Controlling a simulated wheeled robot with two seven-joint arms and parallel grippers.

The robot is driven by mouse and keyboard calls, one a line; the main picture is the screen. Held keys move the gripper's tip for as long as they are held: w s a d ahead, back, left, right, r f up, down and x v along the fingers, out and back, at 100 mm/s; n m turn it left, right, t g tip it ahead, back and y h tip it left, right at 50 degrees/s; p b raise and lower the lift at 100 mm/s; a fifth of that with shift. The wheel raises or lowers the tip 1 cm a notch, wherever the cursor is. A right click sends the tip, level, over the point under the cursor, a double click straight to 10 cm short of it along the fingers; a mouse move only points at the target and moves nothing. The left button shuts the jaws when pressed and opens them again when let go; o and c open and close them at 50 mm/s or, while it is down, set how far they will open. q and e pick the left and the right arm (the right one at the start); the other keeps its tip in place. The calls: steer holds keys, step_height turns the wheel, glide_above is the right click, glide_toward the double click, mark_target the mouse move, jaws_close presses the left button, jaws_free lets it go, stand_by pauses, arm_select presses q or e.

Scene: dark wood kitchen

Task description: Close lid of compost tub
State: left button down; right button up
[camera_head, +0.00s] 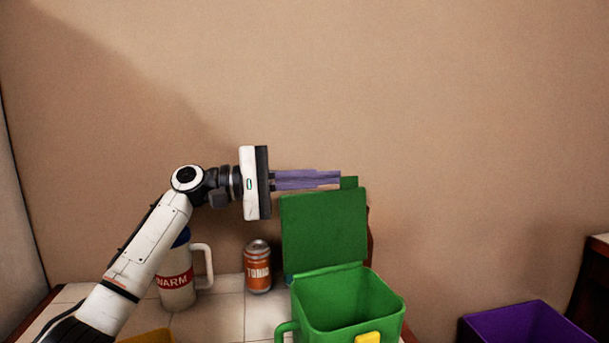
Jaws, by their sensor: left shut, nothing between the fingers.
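The green compost tub (388,306) stands at the front of the tiled counter, with a handle on its left and a yellow piece (368,338) on its front. Its green lid (324,228) stands upright at the back rim, open. My left gripper (338,179) is shut and empty. Its purple fingers point right, level with the top edge of the lid, and overlap a small green tab there; I cannot tell whether they touch it. My right gripper is not in view.
A white mug (178,290) with a red band and an orange can (258,268) stand left of the tub. A yellow object (150,337) shows at the bottom edge. A purple bin (520,322) is at the lower right. A plain wall is behind.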

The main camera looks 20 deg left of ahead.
arm_select(q)
steer(key=shift+s+d+r, duration=0.15)
steer(key=shift+s+d, duration=0.5)
steer(key=shift+s, duration=0.1)
